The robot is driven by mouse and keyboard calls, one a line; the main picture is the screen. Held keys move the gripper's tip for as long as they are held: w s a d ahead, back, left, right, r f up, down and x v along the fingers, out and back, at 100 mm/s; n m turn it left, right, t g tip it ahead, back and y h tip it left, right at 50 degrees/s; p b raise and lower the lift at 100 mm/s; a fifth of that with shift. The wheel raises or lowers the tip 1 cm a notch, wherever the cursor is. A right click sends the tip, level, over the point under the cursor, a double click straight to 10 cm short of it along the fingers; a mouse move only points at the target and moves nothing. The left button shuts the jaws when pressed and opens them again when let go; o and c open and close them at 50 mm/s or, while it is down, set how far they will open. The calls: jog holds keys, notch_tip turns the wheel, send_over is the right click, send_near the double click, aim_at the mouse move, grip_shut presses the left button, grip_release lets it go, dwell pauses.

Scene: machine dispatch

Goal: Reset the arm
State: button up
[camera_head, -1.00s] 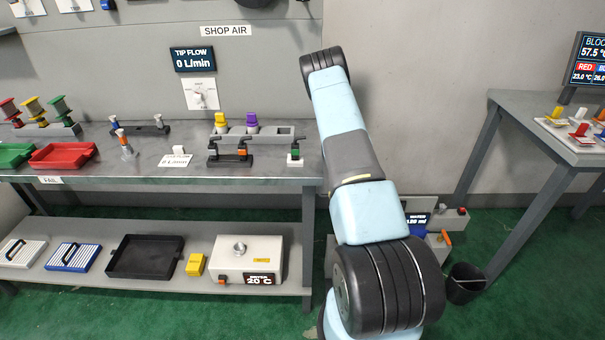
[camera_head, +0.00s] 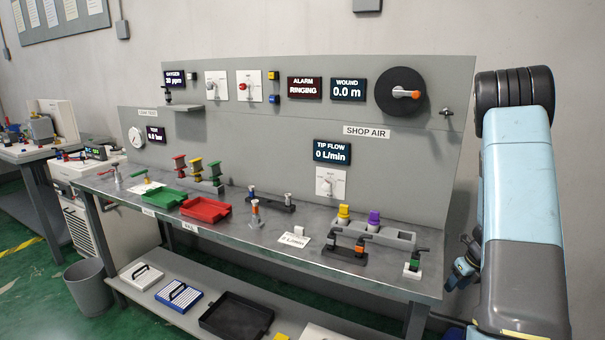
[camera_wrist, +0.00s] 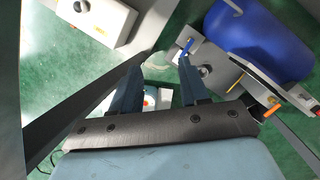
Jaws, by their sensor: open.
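My arm (camera_head: 522,200) stands at the right side of the head view, its light blue links bent down past the bench's right end. My gripper (camera_wrist: 161,62) shows in the wrist view with its two dark blue fingers apart and nothing held between them. In the head view, a small dark part of it (camera_head: 463,268) shows beside the bench's right edge, partly hidden by my arm. The wrist camera looks down towards the green floor and the low equipment there.
The grey bench (camera_head: 315,258) holds a green tray (camera_head: 163,196), a red tray (camera_head: 206,209) and several small fittings. In the wrist view, a blue tank (camera_wrist: 262,38) lies right of the fingers, and a dark bar (camera_wrist: 85,100) runs left of them. A bin (camera_head: 90,287) stands lower left.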

jog(key=s+a+r+n, duration=0.3)
jog(key=a+r+n, duration=0.2)
jog(key=r, duration=0.4)
jog(key=s+a+r+n+t+y, duration=0.1)
jog(key=s+a+r+n, duration=0.35)
jog(key=r, duration=0.45)
jog(key=s+a+r+n, duration=0.3)
jog(key=a+r+n, duration=0.3)
jog(key=r, duration=0.3)
jog(key=s+a+r+n+t+h, duration=0.1)
jog(key=s+a+r+n, duration=0.3)
jog(key=s+n, duration=0.4)
jog(key=s+a+r+n+t+h, duration=0.1)
jog(key=s+a+r+n+h, duration=0.1)
jog(key=s+a+r+n, duration=0.3)
jog(key=shift+s+a+r+n, duration=0.15)
jog(key=shift+s+r+n, duration=0.9)
jog(key=shift+s+n, duration=1.55)
jog(key=shift+s+m, duration=0.45)
